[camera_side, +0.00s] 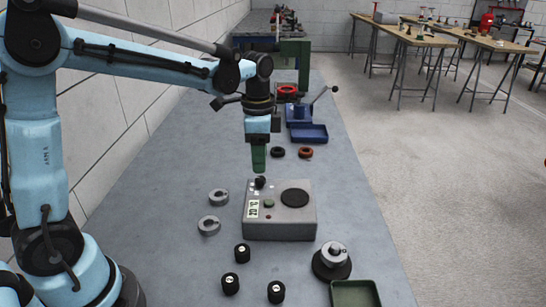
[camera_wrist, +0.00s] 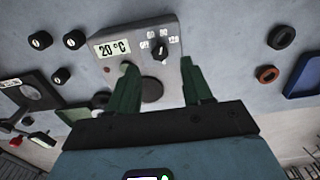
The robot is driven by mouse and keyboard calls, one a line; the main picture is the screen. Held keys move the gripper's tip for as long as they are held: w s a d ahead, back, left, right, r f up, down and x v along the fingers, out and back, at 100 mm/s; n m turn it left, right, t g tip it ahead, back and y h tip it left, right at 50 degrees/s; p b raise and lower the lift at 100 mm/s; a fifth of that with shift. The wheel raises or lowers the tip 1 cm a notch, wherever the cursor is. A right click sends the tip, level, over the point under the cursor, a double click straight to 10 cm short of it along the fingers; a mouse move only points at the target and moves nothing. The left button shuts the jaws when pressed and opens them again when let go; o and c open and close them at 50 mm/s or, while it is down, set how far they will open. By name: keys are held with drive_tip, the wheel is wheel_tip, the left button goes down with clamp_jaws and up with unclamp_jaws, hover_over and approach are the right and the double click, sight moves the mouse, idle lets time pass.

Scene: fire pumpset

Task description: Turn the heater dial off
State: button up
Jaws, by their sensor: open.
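The heater (camera_side: 300,228) is a grey box with a dark round plate (camera_side: 295,197) and a small display on top. The display (camera_wrist: 113,48) reads 20 °C in the wrist view. The heater dial (camera_side: 260,183) is a black knob near a top corner; it also shows in the wrist view (camera_wrist: 160,47) with small white labels around it. I cannot tell which label it points to. My gripper (camera_side: 258,165) has green fingers pointing down, just above the dial. In the wrist view my gripper (camera_wrist: 157,66) is open and empty, with its fingertips apart on either side of the dial's line.
Grey rings (camera_side: 209,226) lie left of the heater, and black knobbed weights (camera_side: 243,254) stand in front. A round-based device (camera_side: 332,263) and a green tray (camera_side: 356,293) are at front right.

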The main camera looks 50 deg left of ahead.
sight(261, 178)
drive_tip(key=shift+f, duration=2.55)
clamp_jaws()
